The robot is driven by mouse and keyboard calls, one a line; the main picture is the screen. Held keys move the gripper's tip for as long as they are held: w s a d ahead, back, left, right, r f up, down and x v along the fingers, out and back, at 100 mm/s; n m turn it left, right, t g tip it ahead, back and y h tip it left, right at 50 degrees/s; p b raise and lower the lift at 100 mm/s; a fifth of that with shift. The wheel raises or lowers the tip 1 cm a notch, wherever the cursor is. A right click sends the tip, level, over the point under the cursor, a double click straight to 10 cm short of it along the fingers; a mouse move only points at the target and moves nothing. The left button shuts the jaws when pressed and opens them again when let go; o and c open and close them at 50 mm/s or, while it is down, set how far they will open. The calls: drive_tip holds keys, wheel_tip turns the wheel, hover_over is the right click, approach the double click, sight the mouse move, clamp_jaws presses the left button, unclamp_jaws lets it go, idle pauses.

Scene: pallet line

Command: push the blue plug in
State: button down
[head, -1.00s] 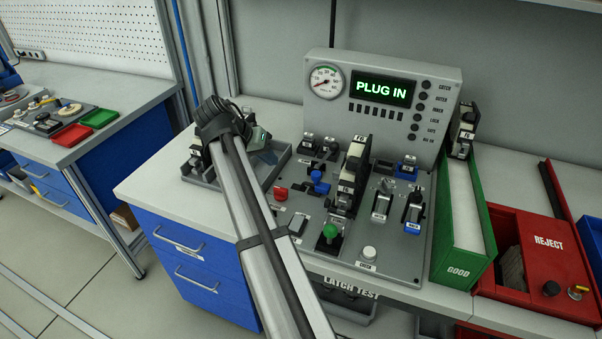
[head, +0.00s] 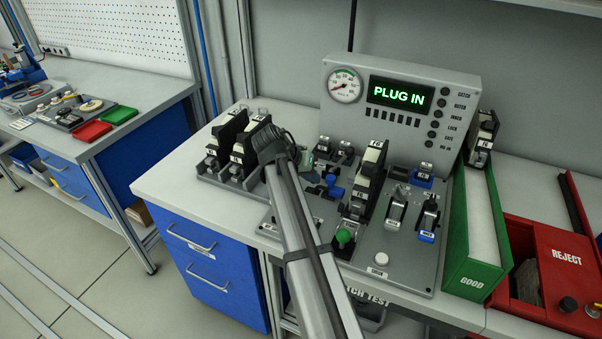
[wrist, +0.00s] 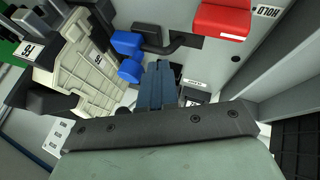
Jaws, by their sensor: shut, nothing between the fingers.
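A blue plug-like part (head: 333,187) with a dark stem sits on the left half of the grey test panel (head: 395,262). In the wrist view its blue pieces (wrist: 129,70) lie just left of my fingertips, beside a pale latch body (wrist: 85,72). My gripper (wrist: 163,68) is shut and empty, its fingers pointing down close to the panel, apart from the blue part as far as I can tell. In the head view my arm hides most of the gripper. The display (head: 402,94) reads PLUG IN. How far the plug is seated cannot be told.
A latch unit (head: 365,182) stands upright on the panel, near a green knob (head: 343,236). A red block (wrist: 222,18) lies right of my fingers in the wrist view. A grey tray (head: 222,182) with dark units is at left; green GOOD (head: 471,272) and red REJECT (head: 560,235) bins at right.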

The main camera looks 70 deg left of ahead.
sight(330, 182)
drive_tip(key=shift+w+d, duration=0.3)
drive_tip(key=shift+w, duration=0.2)
drive_tip(key=shift+d, duration=0.1)
drive_tip(key=shift+w+d, duration=1.15)
drive_tip(key=shift+w, duration=0.05)
drive_tip(key=s+a, duration=0.1)
drive_tip(key=s, duration=0.1)
drive_tip(key=s+a, duration=0.1)
drive_tip(key=s, duration=0.1)
drive_tip(key=shift+a+r, duration=0.1)
drive_tip(key=shift+a, duration=0.2)
drive_tip(key=v, duration=0.9)
drive_tip(key=shift+d+r, duration=0.15)
drive_tip(key=shift+r, duration=0.3)
drive_tip(key=shift+s, duration=0.1)
